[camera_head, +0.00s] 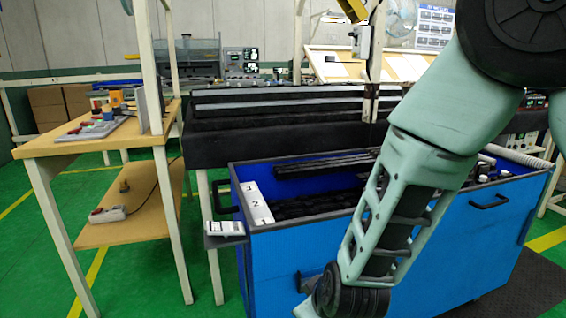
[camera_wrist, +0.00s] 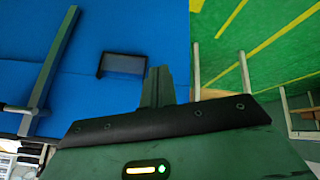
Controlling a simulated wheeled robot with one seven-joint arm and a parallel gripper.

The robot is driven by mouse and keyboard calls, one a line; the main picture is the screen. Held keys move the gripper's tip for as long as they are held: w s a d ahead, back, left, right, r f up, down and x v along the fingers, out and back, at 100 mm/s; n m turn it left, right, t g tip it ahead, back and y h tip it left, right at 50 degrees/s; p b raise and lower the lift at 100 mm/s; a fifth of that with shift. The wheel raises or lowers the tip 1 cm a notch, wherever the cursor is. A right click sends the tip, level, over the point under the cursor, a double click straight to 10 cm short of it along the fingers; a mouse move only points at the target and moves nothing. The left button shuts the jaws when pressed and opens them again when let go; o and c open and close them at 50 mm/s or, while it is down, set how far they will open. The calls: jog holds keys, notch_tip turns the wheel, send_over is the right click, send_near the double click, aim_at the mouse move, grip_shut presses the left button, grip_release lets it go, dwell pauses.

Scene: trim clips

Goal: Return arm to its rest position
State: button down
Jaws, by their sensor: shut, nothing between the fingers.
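My arm comes down from the upper right across the blue cart (camera_head: 400,262) in the head view. Its lower end reaches the bottom edge of the picture, and the gripper cannot be made out there. In the wrist view my gripper (camera_wrist: 158,76) has its fingers together with nothing between them. Behind the fingers is the blue cart side (camera_wrist: 100,25) with a dark handle (camera_wrist: 122,65). I cannot tell whether the fingers touch the cart.
The cart holds black trim strips (camera_head: 325,163). A wooden table (camera_head: 85,146) stands at the left. A black-covered bench (camera_head: 270,140) stands behind the cart. Green floor (camera_wrist: 285,40) lies open at right in the wrist view, beside a pale post (camera_wrist: 196,72).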

jog(key=s+a+r+g+y, duration=0.1)
jog(key=s+r+g+y, duration=0.15)
jog(key=s+r, duration=0.4)
jog(key=s+d+r+g+h, duration=0.2)
jog(key=s+d+r, duration=0.15)
jog(key=s, duration=0.35)
jog(key=s+d+r+g+h, duration=0.2)
jog(key=s+d+r, duration=0.1)
jog(key=s+d, duration=0.3)
notch_tip(320, 180, up, 21)
jog(key=s+p, duration=0.1)
jog(key=p, duration=2)
jog(key=shift+a, duration=0.15)
jog(key=shift+r, duration=0.1)
